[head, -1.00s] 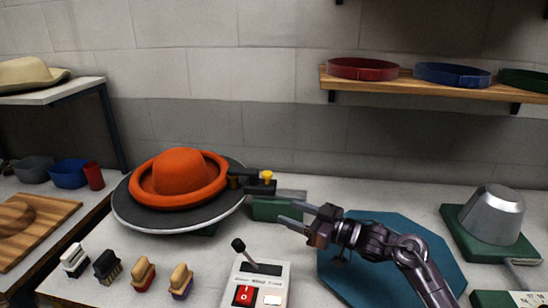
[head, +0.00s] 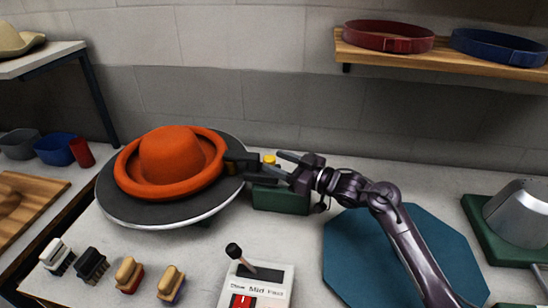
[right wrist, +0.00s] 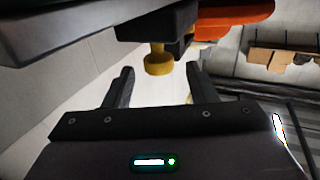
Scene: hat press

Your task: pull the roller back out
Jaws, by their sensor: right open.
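The roller unit is a dark block (head: 241,162) at the right side of the orange hat (head: 172,153), reaching over the brim; whether it touches the felt I cannot tell. Its yellow knob (head: 269,158) stands at its right end, above a green base (head: 281,199). My right gripper (head: 280,164) is open, with its fingers pointing left at the knob. In the right wrist view the yellow knob (right wrist: 158,62) lies just beyond and between the open fingertips (right wrist: 159,80), apart from them. My left gripper is out of view.
The hat rests on a round dark turntable (head: 115,205). A control box (head: 262,285) with a lever and several brushes (head: 92,264) stand in front. A teal octagonal mat (head: 350,250) lies under my right arm. A green stand with a metal block (head: 520,212) is at right.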

